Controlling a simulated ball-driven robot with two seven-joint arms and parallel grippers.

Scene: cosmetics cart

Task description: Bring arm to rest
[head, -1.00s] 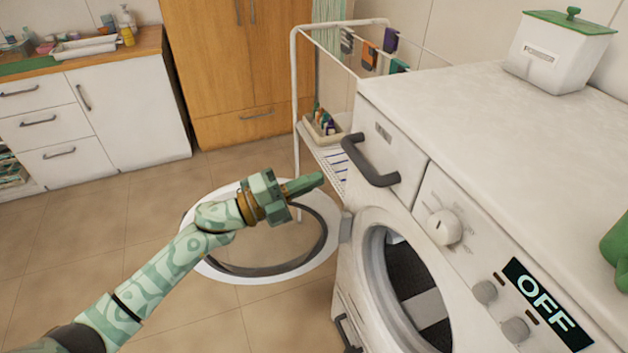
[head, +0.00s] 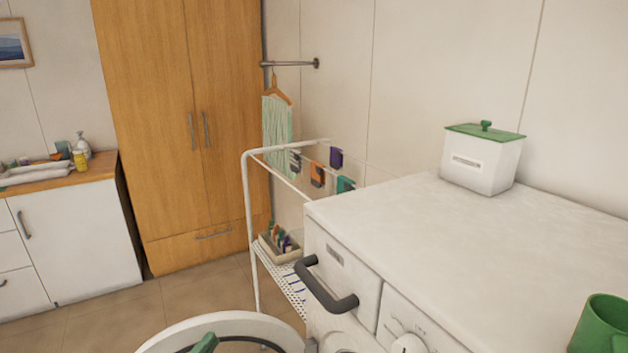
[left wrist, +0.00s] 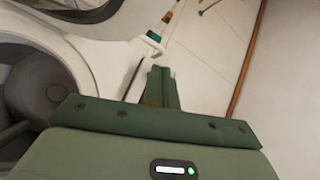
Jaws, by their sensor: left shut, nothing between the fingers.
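Only the green tip of my left gripper (head: 205,343) shows at the bottom edge of the head view, in front of the washing machine's open round door (head: 225,325). In the left wrist view its two green fingers (left wrist: 160,88) are together and empty. The washing machine (head: 470,230) is white, with a dark handle (head: 325,288) on its drawer. Its round opening (left wrist: 40,95) shows at the left of the left wrist view. My right gripper is in neither view.
A white drying rack (head: 248,210) with small hanging cloths stands beside the machine. A lidded white box (head: 482,160) and a green mug (head: 603,325) stand on the machine's top. A wooden wardrobe (head: 165,120) and white cabinet (head: 85,245) stand behind. Some floor is clear.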

